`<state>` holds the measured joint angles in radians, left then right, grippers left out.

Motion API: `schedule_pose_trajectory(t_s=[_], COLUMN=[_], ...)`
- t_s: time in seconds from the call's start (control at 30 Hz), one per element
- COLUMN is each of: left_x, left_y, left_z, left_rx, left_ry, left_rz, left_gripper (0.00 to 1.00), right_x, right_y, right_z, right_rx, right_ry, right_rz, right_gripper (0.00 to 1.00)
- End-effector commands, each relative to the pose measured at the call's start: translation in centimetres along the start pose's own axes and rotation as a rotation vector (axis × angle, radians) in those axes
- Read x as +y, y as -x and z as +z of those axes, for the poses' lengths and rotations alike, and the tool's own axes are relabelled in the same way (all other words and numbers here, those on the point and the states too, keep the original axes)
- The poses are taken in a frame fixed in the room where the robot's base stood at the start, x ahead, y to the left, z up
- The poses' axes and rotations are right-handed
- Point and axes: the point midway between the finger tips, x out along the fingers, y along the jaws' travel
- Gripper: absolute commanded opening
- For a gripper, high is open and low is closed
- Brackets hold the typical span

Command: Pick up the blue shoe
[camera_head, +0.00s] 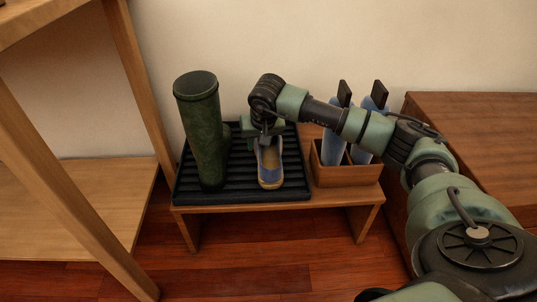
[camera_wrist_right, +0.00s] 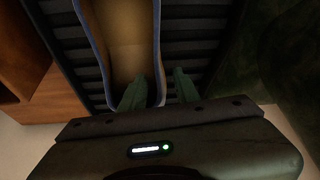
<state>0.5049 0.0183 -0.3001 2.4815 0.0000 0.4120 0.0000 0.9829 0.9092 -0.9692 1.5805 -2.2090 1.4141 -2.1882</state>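The blue shoe (camera_head: 270,168), with a tan inside, stands on a black ribbed tray (camera_head: 240,197). In the right wrist view the shoe (camera_wrist_right: 120,45) shows its tan insole and blue rim. My right gripper (camera_head: 266,137) is over the far end of the shoe. In the wrist view its two fingers (camera_wrist_right: 160,88) are apart, one inside the shoe opening and one outside, with the shoe's side wall between them. I cannot tell whether either finger touches the wall. My left gripper is not in view.
A tall dark green boot (camera_head: 203,135) stands on the tray left of the shoe. A wooden box (camera_head: 345,175) with blue items stands to the right on the same low bench (camera_head: 230,209). A wooden shelf frame (camera_head: 60,170) is at left, a brown chest (camera_head: 480,120) at right.

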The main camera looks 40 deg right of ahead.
Motion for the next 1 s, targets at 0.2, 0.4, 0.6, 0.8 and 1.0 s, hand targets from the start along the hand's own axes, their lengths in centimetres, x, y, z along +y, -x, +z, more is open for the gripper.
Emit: schedule_pose_trajectory(t_s=[0.2,0.4,0.6,0.8,1.0], left_x=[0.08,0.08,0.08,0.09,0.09], left_y=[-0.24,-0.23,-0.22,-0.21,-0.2], left_z=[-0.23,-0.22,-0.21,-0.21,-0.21], left_rx=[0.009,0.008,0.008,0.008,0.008], left_ry=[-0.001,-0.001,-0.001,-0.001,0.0], left_rz=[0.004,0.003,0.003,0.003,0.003], left_gripper=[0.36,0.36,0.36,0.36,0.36], right_x=[-0.03,-0.02,-0.01,0.02,0.06], right_y=[-0.39,-0.38,-0.39,-0.41,-0.43], right_z=[-0.05,-0.03,-0.01,0.01,0.02], right_rx=[0.0,0.0,0.0,-0.001,-0.001], right_ry=[0.0,0.0,0.001,0.001,0.001], right_rz=[-0.001,-0.001,0.0,0.001,0.002], right_gripper=[0.31,0.01,0.0,0.0,0.0])
